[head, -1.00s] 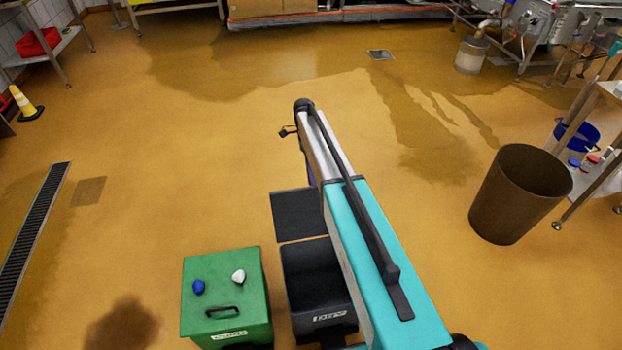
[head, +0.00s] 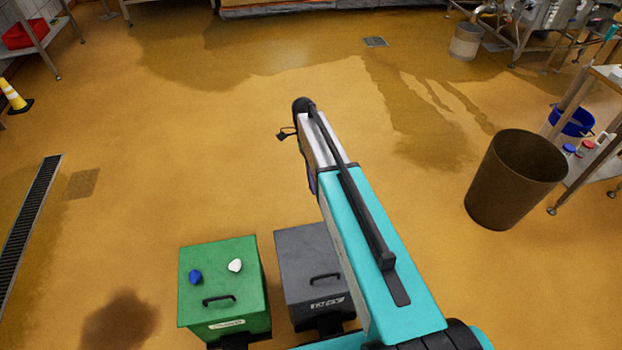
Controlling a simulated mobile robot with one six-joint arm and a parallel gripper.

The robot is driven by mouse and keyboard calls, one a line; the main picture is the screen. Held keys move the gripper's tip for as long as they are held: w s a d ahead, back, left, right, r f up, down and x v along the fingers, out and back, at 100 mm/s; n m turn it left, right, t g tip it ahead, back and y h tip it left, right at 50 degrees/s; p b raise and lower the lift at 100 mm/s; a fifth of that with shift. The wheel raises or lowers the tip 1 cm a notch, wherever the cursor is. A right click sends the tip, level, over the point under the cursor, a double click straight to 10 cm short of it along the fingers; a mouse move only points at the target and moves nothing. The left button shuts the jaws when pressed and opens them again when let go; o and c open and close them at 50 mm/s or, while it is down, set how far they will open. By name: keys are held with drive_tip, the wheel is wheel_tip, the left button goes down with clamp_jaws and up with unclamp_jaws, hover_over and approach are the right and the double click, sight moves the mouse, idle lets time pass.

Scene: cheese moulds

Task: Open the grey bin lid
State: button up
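The grey bin (head: 310,275) stands on the floor at the bottom middle of the head view. Its flat grey lid (head: 300,252) is down and shut, with a dark handle (head: 325,277) near the front edge. My teal and white arm hides the bin's right part. My gripper (head: 284,135) is only a small dark shape at the far end of the arm, well beyond the bin and apart from the lid. Its fingers are too small to tell open from shut.
A green bin (head: 250,290) with a blue and a white lump on its shut lid stands just left of the grey bin. A brown open bin (head: 490,190) stands to the right, near a shelf (head: 590,150). The floor ahead is clear.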

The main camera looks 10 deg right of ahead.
drive_tip(key=shift+s+r, duration=0.15)
drive_tip(key=shift+s, duration=1.15)
drive_tip(key=shift+s+r, duration=0.1)
drive_tip(key=shift+s, duration=1.2)
drive_tip(key=shift+f, duration=0.1)
drive_tip(key=s+f+n, duration=0.9)
drive_tip(key=s+f, duration=0.4)
drive_tip(key=s, duration=0.2)
drive_tip(key=s+f+n+t, duration=0.1)
drive_tip(key=s+f+n, duration=0.8)
drive_tip(key=s+f, duration=0.5)
drive_tip(key=shift+s, duration=1.2)
